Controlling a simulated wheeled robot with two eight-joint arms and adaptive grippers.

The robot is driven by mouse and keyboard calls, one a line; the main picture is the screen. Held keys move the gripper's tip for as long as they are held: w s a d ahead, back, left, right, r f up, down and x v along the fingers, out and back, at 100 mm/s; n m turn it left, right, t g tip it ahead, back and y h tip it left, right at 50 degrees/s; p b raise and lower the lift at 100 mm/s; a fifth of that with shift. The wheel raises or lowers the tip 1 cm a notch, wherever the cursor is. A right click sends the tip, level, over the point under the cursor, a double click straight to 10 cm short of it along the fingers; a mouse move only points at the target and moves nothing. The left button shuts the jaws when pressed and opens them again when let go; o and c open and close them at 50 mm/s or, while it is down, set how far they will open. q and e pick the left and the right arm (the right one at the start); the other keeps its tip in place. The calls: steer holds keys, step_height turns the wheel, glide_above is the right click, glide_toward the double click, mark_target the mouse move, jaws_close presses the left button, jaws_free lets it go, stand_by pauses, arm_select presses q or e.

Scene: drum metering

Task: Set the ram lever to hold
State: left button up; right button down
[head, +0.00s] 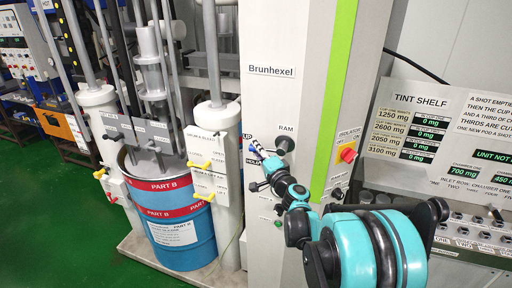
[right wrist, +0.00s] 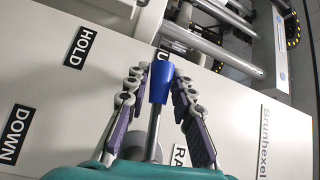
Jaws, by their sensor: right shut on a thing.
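The ram lever shows in the right wrist view as a metal rod with a blue knob (right wrist: 161,82); part of the blue also shows in the head view (head: 257,150). My right gripper (right wrist: 160,80) is shut on the lever, one finger on each side of the knob. In the wrist view the lever points away from the HOLD label (right wrist: 82,46) and the DOWN label (right wrist: 15,133), towards a dark label partly hidden behind the knob. In the head view the UP label (head: 247,136) is beside my right gripper (head: 259,158). My left gripper is out of view.
A red isolator switch (head: 347,154) is further right. The blue PART B drum (head: 178,235) stands left, beside yellow-handled valves (head: 202,166).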

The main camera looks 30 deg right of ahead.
step_height(320, 180, down, 6)
steer(key=s+d+n+g+p, duration=0.1)
steer(key=s+n+g+p, duration=0.1)
steer(key=n+g, duration=0.2)
steer(key=shift+d+r+n+g+h, duration=0.2)
steer(key=shift+d+n+g+h, duration=0.15)
steer(key=shift+g, duration=0.65)
steer(key=c, duration=1.3)
jaws_free()
steer(key=shift+a, duration=0.1)
steer(key=shift+s, duration=0.1)
steer(key=v, duration=1.2)
